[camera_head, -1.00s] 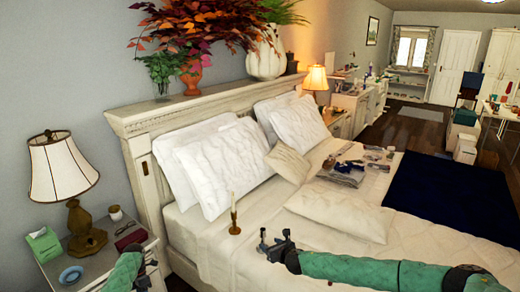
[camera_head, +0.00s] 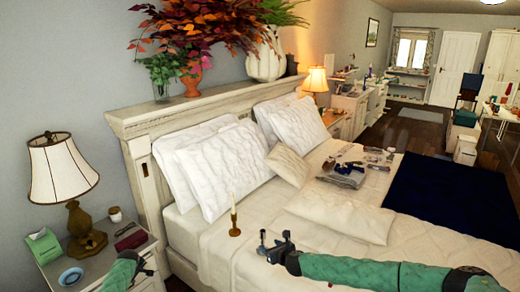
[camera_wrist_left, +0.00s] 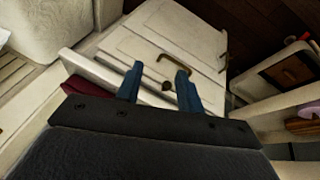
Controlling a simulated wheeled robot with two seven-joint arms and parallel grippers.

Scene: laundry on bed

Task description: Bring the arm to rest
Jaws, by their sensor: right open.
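My left gripper (camera_head: 146,268) is at the lower left in the head view, in front of the near nightstand (camera_head: 97,268). In the left wrist view its two blue fingers (camera_wrist_left: 160,86) stand apart with nothing between them. Past them is a white drawer front with a brass handle (camera_wrist_left: 172,60). My right gripper (camera_head: 272,247) is over the near side of the bed, its jaws apart and empty, its green-sleeved arm reaching in from the right.
The nightstand holds a lamp (camera_head: 62,170), a tissue box (camera_head: 43,246), a blue dish (camera_head: 71,276), a small cup (camera_head: 115,214) and a dark red item (camera_head: 130,240). Pillows (camera_head: 225,165) and a pile of small things (camera_head: 345,172) lie on the bed.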

